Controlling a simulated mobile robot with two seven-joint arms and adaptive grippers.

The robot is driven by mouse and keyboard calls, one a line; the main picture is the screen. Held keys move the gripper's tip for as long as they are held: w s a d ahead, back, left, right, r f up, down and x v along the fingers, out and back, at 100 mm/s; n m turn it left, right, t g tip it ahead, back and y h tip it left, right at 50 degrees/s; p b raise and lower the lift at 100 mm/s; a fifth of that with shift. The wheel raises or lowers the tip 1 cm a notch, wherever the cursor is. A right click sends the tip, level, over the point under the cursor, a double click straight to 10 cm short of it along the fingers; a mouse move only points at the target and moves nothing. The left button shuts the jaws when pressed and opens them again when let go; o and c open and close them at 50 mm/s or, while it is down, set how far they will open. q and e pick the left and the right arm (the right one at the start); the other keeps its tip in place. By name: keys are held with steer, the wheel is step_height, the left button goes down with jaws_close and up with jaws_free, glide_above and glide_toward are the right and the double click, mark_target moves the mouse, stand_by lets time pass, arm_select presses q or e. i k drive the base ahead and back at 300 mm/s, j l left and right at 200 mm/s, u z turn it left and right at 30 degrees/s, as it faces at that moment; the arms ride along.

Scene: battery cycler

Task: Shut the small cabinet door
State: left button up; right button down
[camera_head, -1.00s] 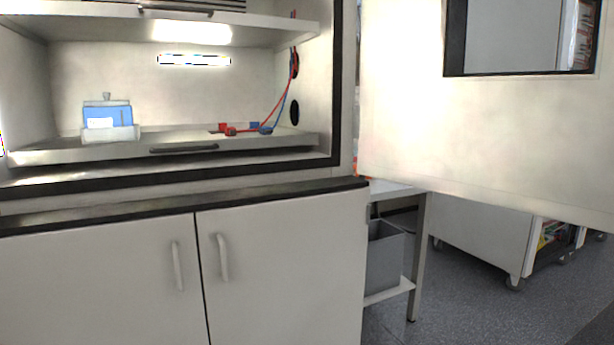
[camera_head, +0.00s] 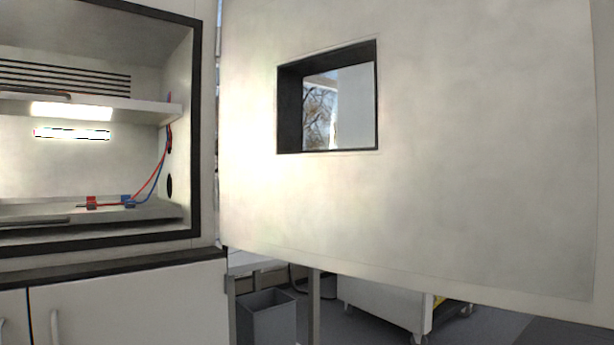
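The cabinet door (camera_head: 480,150) is a large pale panel with a small dark-framed window (camera_head: 340,105). It stands wide open, hinged at the right side of the cabinet (camera_head: 208,130), and fills the middle and right of the view. The cabinet's opening at the left is uncovered. Inside are a lit shelf (camera_head: 150,107) and a lower shelf (camera_head: 160,211) with red and blue clips (camera_head: 127,201) and cables. Neither of my grippers is in view.
A lower cupboard (camera_head: 130,300) with closed doors and handles is below the cabinet. A grey bin (camera_head: 268,318) stands under a side table behind the open door. A white wheeled unit (camera_head: 385,305) is farther right on the grey floor.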

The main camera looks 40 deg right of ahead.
mark_target(486, 179)
steer(key=k+l+u, duration=0.2)
steer(key=k+l, duration=0.5)
steer(key=l, duration=0.15)
steer(key=k+l+u, duration=0.1)
steer(key=k+l, duration=0.2)
steer(key=l, duration=0.2)
steer(key=k+l+u, duration=0.1)
steer(key=k+l, duration=0.2)
steer(key=l, duration=0.15)
steer(key=k+l, duration=0.1)
steer(key=l, duration=0.3)
steer(key=k+l+u, duration=0.1)
steer(key=l, duration=0.25)
steer(key=k+l, duration=0.1)
steer(key=l, duration=0.25)
steer(key=l+u, duration=0.25)
steer(key=l, duration=0.95)
steer(key=i+l, duration=0.1)
steer(key=l, duration=0.25)
steer(key=i+l, duration=0.1)
steer(key=l, duration=0.25)
steer(key=i+l, duration=0.1)
steer(key=l, duration=0.2)
steer(key=u, duration=0.05)
